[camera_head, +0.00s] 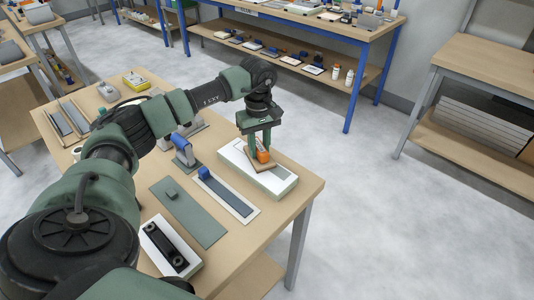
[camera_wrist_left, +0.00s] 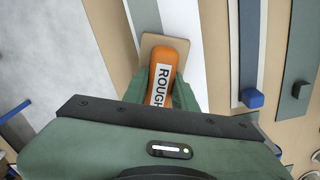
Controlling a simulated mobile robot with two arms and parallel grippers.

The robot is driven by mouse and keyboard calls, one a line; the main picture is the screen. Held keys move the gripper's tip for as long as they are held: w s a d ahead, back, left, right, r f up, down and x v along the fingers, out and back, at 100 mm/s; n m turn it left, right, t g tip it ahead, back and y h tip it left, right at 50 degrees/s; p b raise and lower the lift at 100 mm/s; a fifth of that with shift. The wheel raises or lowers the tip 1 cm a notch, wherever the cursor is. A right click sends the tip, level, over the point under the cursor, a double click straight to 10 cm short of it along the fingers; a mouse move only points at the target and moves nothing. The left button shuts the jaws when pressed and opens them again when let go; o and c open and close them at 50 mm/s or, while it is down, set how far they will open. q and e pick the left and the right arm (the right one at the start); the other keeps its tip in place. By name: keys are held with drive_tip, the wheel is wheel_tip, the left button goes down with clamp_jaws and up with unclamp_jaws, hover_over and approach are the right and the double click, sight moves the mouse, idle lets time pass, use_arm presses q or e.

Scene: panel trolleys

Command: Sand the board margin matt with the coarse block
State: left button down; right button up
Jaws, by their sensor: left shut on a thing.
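My left gripper (camera_head: 261,143) is shut on an orange block (camera_head: 263,156) with a tan, flat sole. In the left wrist view, the block (camera_wrist_left: 163,72) carries a label whose visible letters read "ROUGH". The white board (camera_head: 284,184) lies near the table's right end. The block is over the board, and its sole appears to rest on the surface; exact contact is hard to tell. In the left wrist view, a white margin (camera_wrist_left: 188,18) runs beside a grey area (camera_wrist_left: 144,14) of the board, and the sole spans part of both. My right gripper is not in view.
Beside the board lie a slate strip with a blue block (camera_head: 204,172), a green panel (camera_head: 190,213) and a white tray with a black tool (camera_head: 168,245). A grey tool with a blue handle (camera_head: 183,150) stands behind. The wooden table's (camera_head: 306,184) right corner is bare.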

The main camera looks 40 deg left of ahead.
use_arm(q)
drive_tip(key=shift+w+a+b, duration=0.2)
drive_tip(key=shift+a+b, duration=0.2)
drive_tip(key=shift+a, duration=2.7)
drive_tip(key=shift+r+p, duration=2)
drive_tip(key=shift+r, duration=0.55)
